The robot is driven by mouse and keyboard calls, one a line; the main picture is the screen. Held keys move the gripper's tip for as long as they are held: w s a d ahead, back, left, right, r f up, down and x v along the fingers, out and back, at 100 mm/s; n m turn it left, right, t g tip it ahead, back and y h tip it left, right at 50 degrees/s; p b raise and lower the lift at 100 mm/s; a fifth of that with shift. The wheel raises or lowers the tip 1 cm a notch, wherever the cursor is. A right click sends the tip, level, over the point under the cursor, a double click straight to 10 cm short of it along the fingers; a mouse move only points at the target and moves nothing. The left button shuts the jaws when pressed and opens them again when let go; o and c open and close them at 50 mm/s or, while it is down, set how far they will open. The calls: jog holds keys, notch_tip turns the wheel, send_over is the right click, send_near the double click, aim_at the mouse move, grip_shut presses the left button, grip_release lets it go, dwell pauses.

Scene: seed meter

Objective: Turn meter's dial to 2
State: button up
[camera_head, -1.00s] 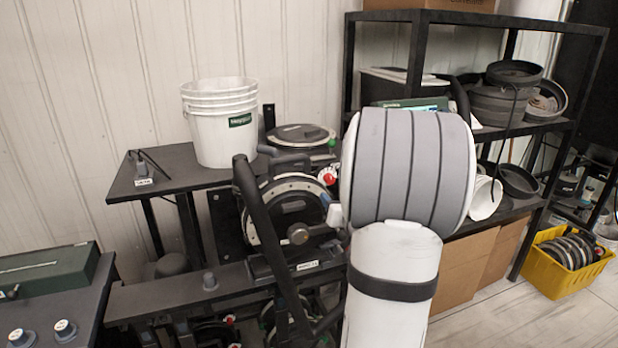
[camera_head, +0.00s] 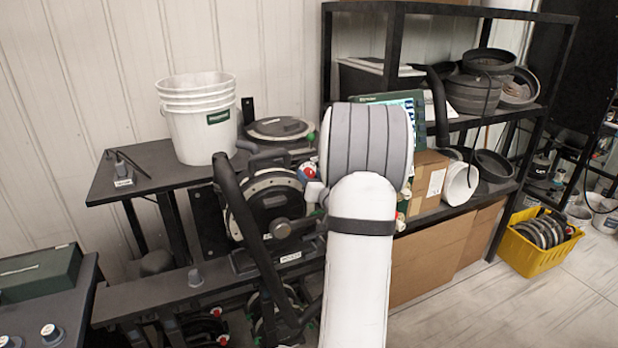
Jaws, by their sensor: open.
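The seed meter (camera_head: 268,200) stands upright on the dark bench at the centre. It has a round dark face with a pale marked rim and a black handle on top. A grey knob (camera_head: 281,228), which may be the dial, sticks out at its lower right. Its setting and numbers are too small to read. My arm rises in front and to the right, and a dark curved bar crosses the meter's left side. My gripper cannot be made out; it seems hidden behind the arm.
White stacked buckets (camera_head: 200,118) stand on a dark side table (camera_head: 115,188) behind left. A black shelf (camera_head: 535,135) with pots and boxes is at right. A yellow crate (camera_head: 530,262) sits on the floor, which is clear in front of it. A green case (camera_head: 38,275) is at left.

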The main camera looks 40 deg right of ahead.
jog(key=shift+c, duration=0.5)
jog(key=c, duration=0.9)
jog(key=shift+a, duration=0.25)
jog(key=shift+d, duration=0.25)
